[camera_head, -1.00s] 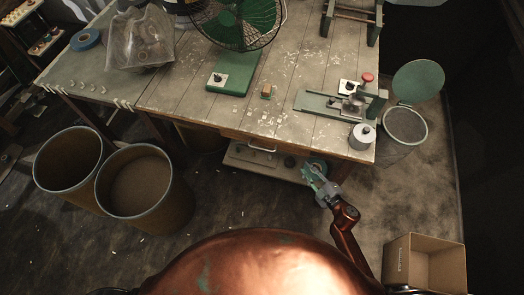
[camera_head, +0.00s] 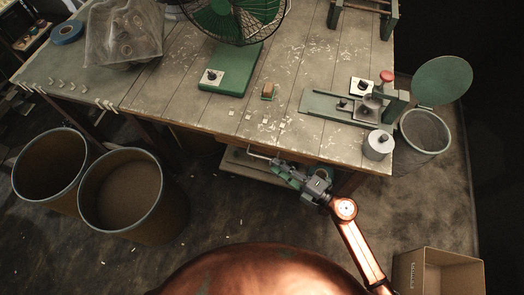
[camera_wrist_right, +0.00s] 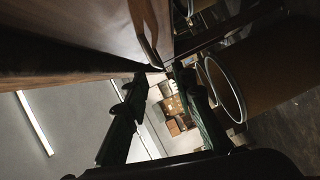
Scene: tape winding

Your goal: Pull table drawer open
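The wooden table's drawer sits under the front edge of the tabletop, with a pale bar handle (camera_head: 260,156) on its front. In the right wrist view the handle (camera_wrist_right: 150,40) runs down toward the space between my fingertips. My right gripper (camera_head: 278,166) is at the right end of the handle in the head view. In the right wrist view its two green fingers (camera_wrist_right: 163,80) stand apart, so it is open. Whether a finger touches the handle I cannot tell. The drawer looks closed. My left gripper is not in view.
The tabletop (camera_head: 180,95) holds a green fan (camera_head: 235,70), a small block (camera_head: 268,91), a clamp device (camera_head: 350,105) and a metal cylinder (camera_head: 378,145). Two brown bins (camera_head: 125,195) stand at left. A cardboard box (camera_head: 435,272) is at lower right. A low shelf (camera_head: 240,165) lies under the table.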

